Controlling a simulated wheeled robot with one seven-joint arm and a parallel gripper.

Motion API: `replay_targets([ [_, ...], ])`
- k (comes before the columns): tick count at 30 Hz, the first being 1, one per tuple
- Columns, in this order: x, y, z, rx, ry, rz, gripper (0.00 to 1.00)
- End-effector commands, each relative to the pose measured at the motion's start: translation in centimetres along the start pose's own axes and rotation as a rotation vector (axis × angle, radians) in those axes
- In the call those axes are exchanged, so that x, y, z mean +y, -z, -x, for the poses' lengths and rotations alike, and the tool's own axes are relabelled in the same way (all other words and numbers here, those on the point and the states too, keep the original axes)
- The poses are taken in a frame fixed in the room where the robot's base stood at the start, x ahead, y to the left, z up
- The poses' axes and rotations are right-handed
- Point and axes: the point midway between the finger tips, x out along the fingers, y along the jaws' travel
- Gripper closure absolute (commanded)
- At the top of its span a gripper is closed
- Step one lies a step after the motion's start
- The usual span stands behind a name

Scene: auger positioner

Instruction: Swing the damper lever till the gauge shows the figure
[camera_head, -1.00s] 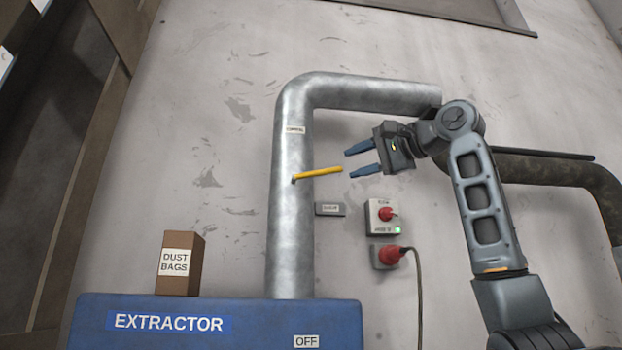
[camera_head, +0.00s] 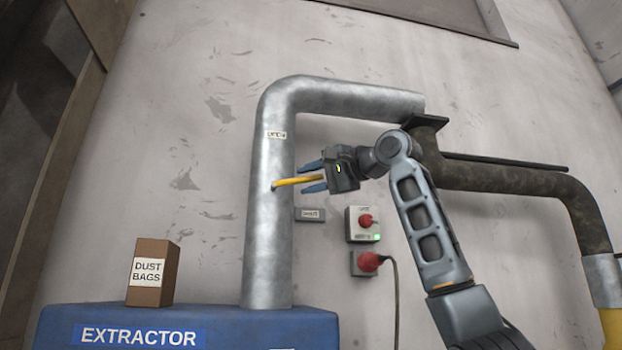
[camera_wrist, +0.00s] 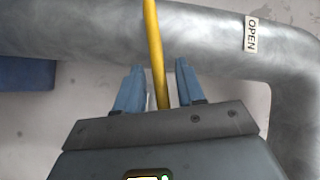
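The yellow damper lever (camera_head: 290,181) sticks out to the right from the upright metal duct (camera_head: 268,230), tilted slightly up at its free end. My gripper (camera_head: 312,178) is open, with its blue fingers above and below the lever's outer part. In the wrist view the lever (camera_wrist: 155,50) runs between the two fingers (camera_wrist: 157,85), with a gap on each side. A small grey plate (camera_head: 310,214) sits on the wall right of the duct; its marking is too small to read, and I cannot tell if it is the gauge.
An OPEN label (camera_wrist: 251,34) is on the duct, above the lever in the head view. A blue extractor (camera_head: 190,325) with a dust bags box (camera_head: 153,272) stands below.

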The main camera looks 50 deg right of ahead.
Motion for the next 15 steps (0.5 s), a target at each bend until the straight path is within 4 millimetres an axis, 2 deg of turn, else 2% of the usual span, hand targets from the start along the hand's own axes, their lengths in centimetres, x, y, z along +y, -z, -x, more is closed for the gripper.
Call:
replay_targets([
  [2, 0.0, 0.0, 0.01, 0.0, 0.0, 0.0, 0.7],
  [11, 0.0, 0.0, 0.02, 0.0, 0.0, 0.0, 0.99],
  [15, -0.01, 0.0, 0.03, 0.0, 0.0, 0.0, 1.0],
])
